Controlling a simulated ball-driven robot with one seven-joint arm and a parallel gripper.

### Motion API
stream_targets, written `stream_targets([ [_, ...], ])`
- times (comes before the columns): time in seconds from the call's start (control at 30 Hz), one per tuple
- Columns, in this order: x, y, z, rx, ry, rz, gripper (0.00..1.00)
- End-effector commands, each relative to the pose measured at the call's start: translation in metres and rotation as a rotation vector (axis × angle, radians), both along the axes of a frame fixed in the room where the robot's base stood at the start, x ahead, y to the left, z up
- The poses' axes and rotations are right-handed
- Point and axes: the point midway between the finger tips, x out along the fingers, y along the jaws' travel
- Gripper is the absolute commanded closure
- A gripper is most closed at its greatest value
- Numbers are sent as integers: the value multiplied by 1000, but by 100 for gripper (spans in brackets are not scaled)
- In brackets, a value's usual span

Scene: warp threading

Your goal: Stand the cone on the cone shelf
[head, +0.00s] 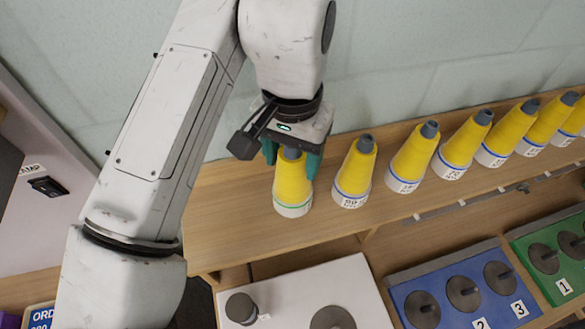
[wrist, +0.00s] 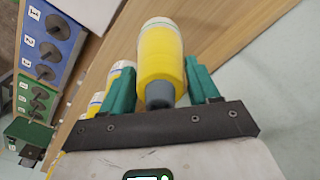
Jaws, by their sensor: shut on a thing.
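A yellow cone (head: 292,183) with a grey tip and a white base with a green band is upright at the left end of the row on the wooden cone shelf (head: 228,212). My gripper (head: 291,158) is above it, its green fingers shut on the cone's upper part. In the wrist view the cone (wrist: 160,62) lies between the two fingers of my gripper (wrist: 165,92). The cone's base looks to be at the shelf surface; I cannot tell whether it touches.
Several yellow cones with labelled bases, the nearest one (head: 355,170) just right of the held cone, stand along the shelf. Below are a white board (head: 290,290), a blue board (head: 445,300) and a green board (head: 550,250) with dark discs. The shelf's left end is clear.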

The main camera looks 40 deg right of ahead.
Motion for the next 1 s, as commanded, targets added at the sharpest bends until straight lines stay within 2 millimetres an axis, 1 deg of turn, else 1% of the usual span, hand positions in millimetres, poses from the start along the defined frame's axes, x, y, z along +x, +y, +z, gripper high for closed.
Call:
stream_targets([
  [0.03, 0, 0, -13, 1, 0, 0, 65],
  [0.13, 0, 0, -22, 2, -1, 0, 65],
  [0.43, 0, 0, -22, -1, 0, 0, 65],
  [0.6, 0, 0, -26, -1, 0, 1, 65],
  [0.63, 0, 0, -25, 0, 0, 1, 37],
  [0.87, -1, 0, -25, 0, 0, 1, 15],
  [1.0, -1, 0, -25, 0, 0, 1, 14],
])
